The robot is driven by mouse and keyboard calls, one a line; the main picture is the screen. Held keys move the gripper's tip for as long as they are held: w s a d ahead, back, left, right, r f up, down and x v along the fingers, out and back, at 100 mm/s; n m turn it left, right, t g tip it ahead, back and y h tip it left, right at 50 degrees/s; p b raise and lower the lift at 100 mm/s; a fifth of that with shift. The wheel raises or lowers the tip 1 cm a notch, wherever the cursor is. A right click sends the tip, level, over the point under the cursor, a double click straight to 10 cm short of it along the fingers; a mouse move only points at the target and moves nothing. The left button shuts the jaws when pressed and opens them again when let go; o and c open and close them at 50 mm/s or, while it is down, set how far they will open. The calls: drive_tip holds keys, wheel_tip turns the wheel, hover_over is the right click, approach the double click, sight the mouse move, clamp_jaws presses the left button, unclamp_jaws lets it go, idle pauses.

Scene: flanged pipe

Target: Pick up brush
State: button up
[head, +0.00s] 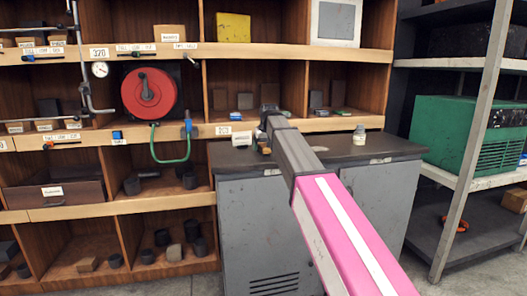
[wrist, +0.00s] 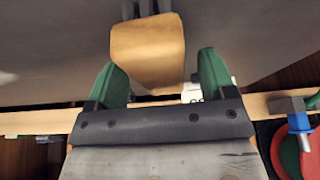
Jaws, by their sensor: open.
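My gripper (wrist: 160,66) is open, with one green finger on each side in the wrist view. Between the fingers is a tan, rounded wooden piece (wrist: 147,52) with grey prong-like parts at its far end. It looks like part of the brush, but I cannot be sure. It does not clearly touch either finger. In the head view my gripper (head: 268,118) is at the back left of the grey cabinet top, in front of the shelf. My arm hides much of that spot, and I cannot make out the brush there.
The grey cabinet (head: 253,222) has a dark top carrying a small jar (head: 359,136) to the right. Behind it stands a wooden shelf unit (head: 265,53) with a red hose reel (head: 148,92). A green machine (head: 468,138) sits on the right rack. The middle of the cabinet top is mostly clear.

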drive_tip(key=shift+w+a+f, duration=0.1)
drive_tip(key=shift+w+f, duration=0.15)
drive_tip(key=shift+f, duration=0.3)
drive_tip(key=shift+f, duration=0.2)
drive_tip(key=shift+c, duration=0.3)
drive_tip(key=c, duration=1)
